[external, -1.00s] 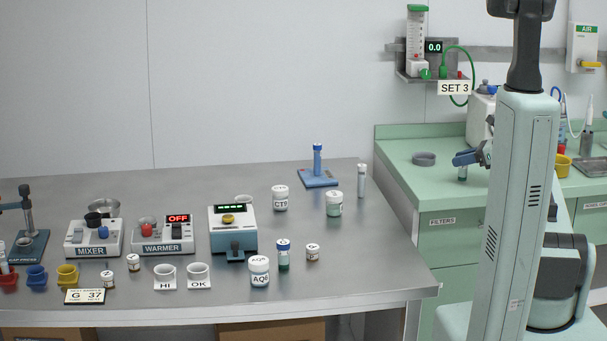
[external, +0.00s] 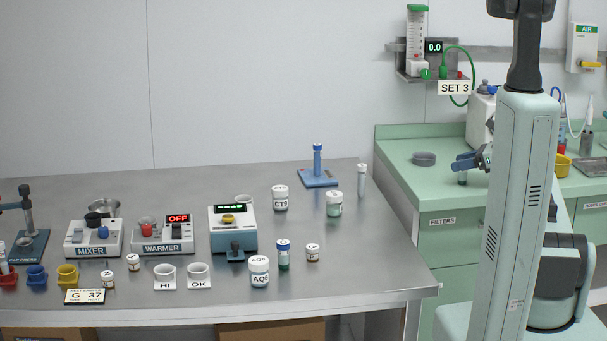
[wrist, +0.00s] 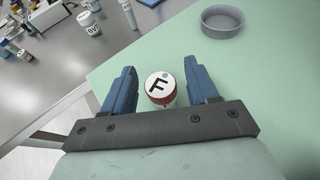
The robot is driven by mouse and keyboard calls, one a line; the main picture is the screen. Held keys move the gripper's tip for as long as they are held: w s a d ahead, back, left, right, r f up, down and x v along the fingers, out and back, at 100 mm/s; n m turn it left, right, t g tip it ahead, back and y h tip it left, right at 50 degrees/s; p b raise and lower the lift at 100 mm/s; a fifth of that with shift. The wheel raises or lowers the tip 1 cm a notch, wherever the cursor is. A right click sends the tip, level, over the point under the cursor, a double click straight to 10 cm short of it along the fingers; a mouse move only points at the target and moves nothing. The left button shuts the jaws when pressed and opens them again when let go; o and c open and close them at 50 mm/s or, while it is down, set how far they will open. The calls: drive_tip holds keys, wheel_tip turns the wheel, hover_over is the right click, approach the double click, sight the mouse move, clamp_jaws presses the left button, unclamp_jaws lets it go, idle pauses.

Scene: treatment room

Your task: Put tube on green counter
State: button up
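A small tube (external: 462,177) with a dark lower part is at my gripper over the green counter (external: 400,145). In the wrist view the tube (wrist: 161,87) shows from above as a round white cap marked F with a red rim. My gripper (wrist: 160,85) has its two blue fingers on either side of the cap, with a gap on each side. In the external view my gripper (external: 468,161) is small and partly behind my arm. The tube seems upright; its foot is too small to tell whether it touches the counter.
A grey round dish (external: 424,159) sits on the counter, left of my gripper. The steel table (external: 340,265) at left holds a blue-capped tube (external: 283,255), a white-capped tube (external: 361,181), jars and devices. A gap separates table and counter. The counter's front left is clear.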

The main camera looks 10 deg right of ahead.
drive_tip(key=shift+o, duration=0.6)
drive_tip(key=v, duration=1.3)
drive_tip(key=shift+s+d+r, duration=0.15)
drive_tip(key=shift+d+r, duration=0.05)
drive_tip(key=shift+d, duration=0.1)
